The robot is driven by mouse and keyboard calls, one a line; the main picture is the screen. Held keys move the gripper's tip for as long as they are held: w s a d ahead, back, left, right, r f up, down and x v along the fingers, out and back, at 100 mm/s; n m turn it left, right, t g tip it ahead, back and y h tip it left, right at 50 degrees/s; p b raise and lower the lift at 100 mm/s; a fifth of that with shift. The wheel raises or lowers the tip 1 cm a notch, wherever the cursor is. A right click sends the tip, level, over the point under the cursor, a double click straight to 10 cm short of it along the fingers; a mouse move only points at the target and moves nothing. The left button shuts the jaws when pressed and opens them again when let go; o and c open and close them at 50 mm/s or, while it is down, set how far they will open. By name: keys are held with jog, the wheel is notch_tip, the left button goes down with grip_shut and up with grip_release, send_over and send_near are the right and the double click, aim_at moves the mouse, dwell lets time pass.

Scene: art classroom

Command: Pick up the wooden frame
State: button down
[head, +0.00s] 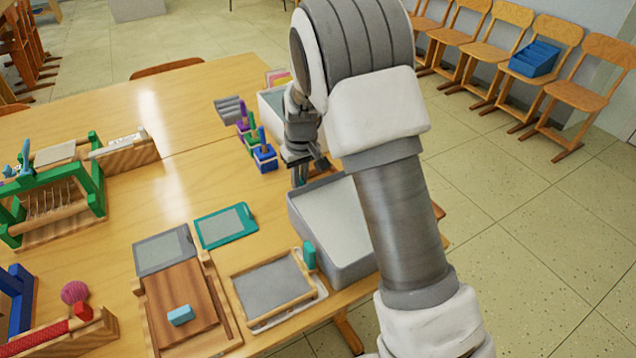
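A flat wooden frame (262,317) around a grey panel lies near the front edge of the table, on a pale tray-like piece. A small teal block stands at its right corner. My gripper (300,178) points down well behind the frame, between two grey bins at the table's right edge, apart from the frame. Part of it is hidden by my arm, and the view is too small to show whether its fingers are open or hold anything.
A grey bin (312,236) with a whitish inside stands right of the frame, partly behind my arm. A wooden board (173,287) with a blue block lies left of it, beside a teal-edged tablet (226,226). A green loom (95,172) stands far left. The table's middle is clear.

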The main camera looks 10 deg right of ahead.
dwell(0.3)
notch_tip(320, 180, up, 18)
jog(key=p, duration=0.4)
jog(key=shift+p, duration=0.3)
dwell(0.3)
